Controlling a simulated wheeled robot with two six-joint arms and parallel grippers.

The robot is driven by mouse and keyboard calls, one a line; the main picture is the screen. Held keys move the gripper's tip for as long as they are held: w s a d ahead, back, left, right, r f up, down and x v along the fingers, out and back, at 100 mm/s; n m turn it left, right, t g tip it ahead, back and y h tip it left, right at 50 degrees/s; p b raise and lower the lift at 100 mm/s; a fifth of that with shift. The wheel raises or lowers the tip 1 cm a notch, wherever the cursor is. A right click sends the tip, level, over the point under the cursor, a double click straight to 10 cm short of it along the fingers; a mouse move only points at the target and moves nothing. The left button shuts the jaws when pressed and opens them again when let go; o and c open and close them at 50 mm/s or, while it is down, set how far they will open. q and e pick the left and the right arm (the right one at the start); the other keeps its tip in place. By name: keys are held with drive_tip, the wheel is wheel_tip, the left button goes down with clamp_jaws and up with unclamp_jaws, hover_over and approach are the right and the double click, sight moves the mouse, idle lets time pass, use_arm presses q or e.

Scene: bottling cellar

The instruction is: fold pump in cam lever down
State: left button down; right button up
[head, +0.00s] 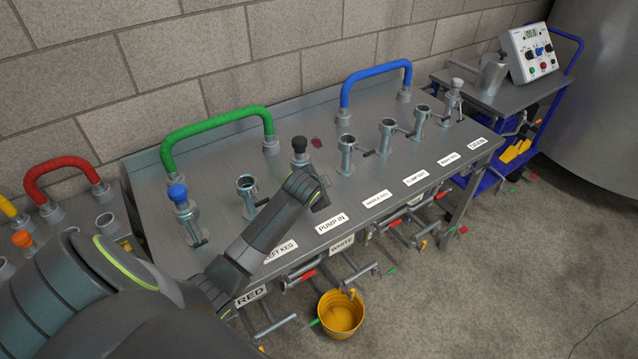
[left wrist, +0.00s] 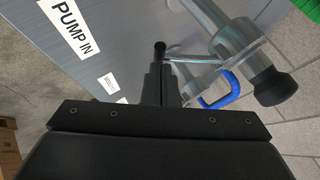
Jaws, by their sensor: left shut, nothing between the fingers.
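The pump in port is a grey metal post with a black-capped fitting (head: 299,150) standing in it, behind the PUMP IN label (head: 331,223). In the left wrist view the black cap (left wrist: 273,86) is at the right and the label (left wrist: 76,28) at the upper left. The cam lever (left wrist: 190,60) is a thin rod reaching out from the post, with a black tip. My left gripper (left wrist: 160,72) is shut and empty, with its fingertips close to that tip; I cannot tell whether they touch. In the head view my left gripper (head: 319,198) hides the lever and lower post. My right gripper is not in view.
A blue-capped port (head: 178,192) and an open port (head: 246,184) stand left of pump in; several more ports stand to the right. Green (head: 215,119) and blue (head: 374,69) hoses arch behind. A yellow bucket (head: 340,315) is on the floor in front.

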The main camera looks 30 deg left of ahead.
use_arm(q)
wheel_tip(320, 180, down, 3)
drive_tip(key=shift+a+r+m+t+y+b, duration=0.15)
drive_tip(key=shift+m+t+y+b, duration=0.4)
drive_tip(key=shift+y+b, duration=0.5)
drive_tip(key=shift+w+a+f+m+t+y+b, duration=0.2)
drive_tip(key=shift+a+f+m+t+y+b, duration=0.15)
drive_tip(key=shift+f+t+y+b, duration=0.35)
drive_tip(key=shift+w+a+f+b, duration=0.15)
drive_tip(key=shift+a+b, duration=0.05)
drive_tip(key=shift+b, duration=0.25)
drive_tip(key=shift+a, duration=0.1)
drive_tip(key=shift+r+p, duration=0.75)
drive_tip(key=shift+p, duration=0.1)
